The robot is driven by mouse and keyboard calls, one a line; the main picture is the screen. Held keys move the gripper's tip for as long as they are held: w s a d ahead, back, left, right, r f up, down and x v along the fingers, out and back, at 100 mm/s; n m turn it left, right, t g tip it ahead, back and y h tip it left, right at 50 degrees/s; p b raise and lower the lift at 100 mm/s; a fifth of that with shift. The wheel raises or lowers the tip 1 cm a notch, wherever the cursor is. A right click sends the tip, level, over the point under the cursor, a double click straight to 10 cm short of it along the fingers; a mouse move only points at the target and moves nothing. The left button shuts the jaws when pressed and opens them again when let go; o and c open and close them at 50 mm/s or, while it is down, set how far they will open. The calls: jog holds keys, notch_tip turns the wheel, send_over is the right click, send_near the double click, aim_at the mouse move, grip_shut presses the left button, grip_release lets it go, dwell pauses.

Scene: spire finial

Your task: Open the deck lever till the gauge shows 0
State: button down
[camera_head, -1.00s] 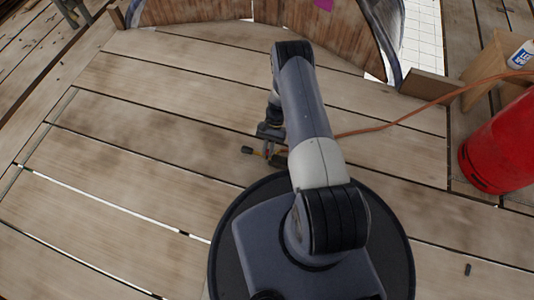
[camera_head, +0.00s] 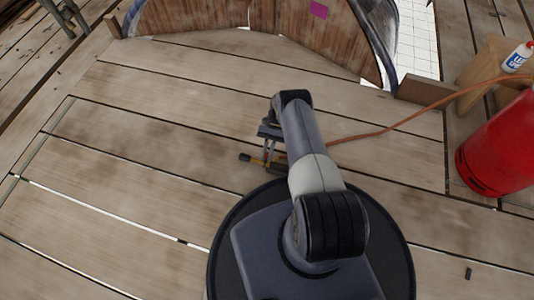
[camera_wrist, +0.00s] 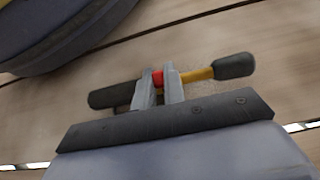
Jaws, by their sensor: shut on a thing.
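A short bar with dark ends and yellow and red bands (camera_wrist: 198,75) lies across the wrist view, low at the deck planks. Its dark left end also shows in the head view (camera_head: 245,157). I cannot tell for sure that it is the deck lever. My gripper (camera_wrist: 160,82) is shut on the bar, around its red band. In the head view my gripper (camera_head: 268,151) is beside my round base, partly hidden by my arm. No gauge can be made out.
A red cylinder (camera_head: 498,150) stands at the right, near a wooden stand with a white bottle (camera_head: 517,57). An orange cord (camera_head: 400,122) runs over the deck. A curved wooden wall (camera_head: 230,18) closes the back.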

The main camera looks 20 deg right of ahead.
dwell(0.5)
jog(key=c, duration=1.5)
grip_release()
jog(key=shift+w, duration=0.1)
